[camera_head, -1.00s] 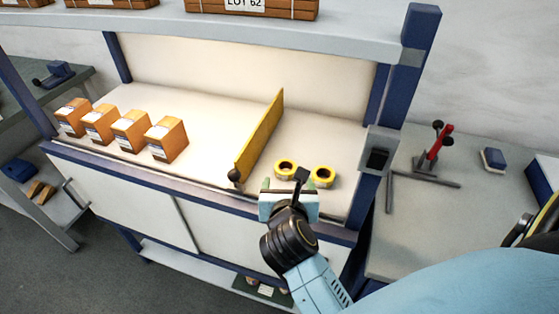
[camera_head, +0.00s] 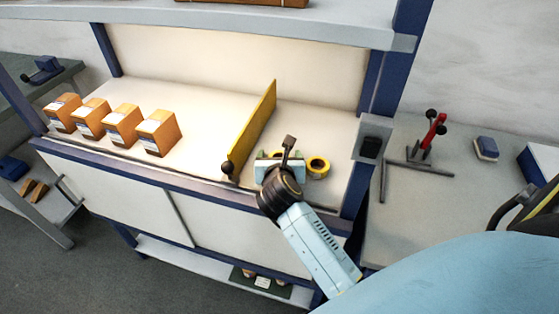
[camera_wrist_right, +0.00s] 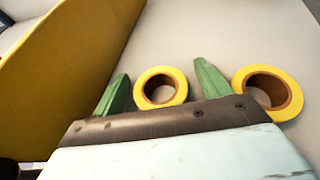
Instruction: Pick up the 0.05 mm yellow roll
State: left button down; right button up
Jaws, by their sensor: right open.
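Two yellow rolls with brown cores lie flat on the pale bench top, right of the yellow divider. In the right wrist view the left yellow roll (camera_wrist_right: 161,88) sits between the two green fingertips of my right gripper (camera_wrist_right: 160,88), which is open and empty. The right yellow roll (camera_wrist_right: 268,92) lies outside the right finger; it also shows in the head view (camera_head: 317,166). In the head view my right gripper (camera_head: 283,156) hides most of the left roll. No thickness marking is readable on either roll. My left gripper is not in view.
The yellow divider (camera_head: 252,130) stands close left of my right gripper. Several orange boxes (camera_head: 158,133) stand in a row at the left of the bench. A blue post (camera_head: 383,90) bounds the right side. A red-handled tool (camera_head: 430,140) stands on the right-hand table.

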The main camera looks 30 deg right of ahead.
jog(key=shift+c, duration=0.3)
jog(key=c, duration=1)
jog(key=shift+r, duration=0.1)
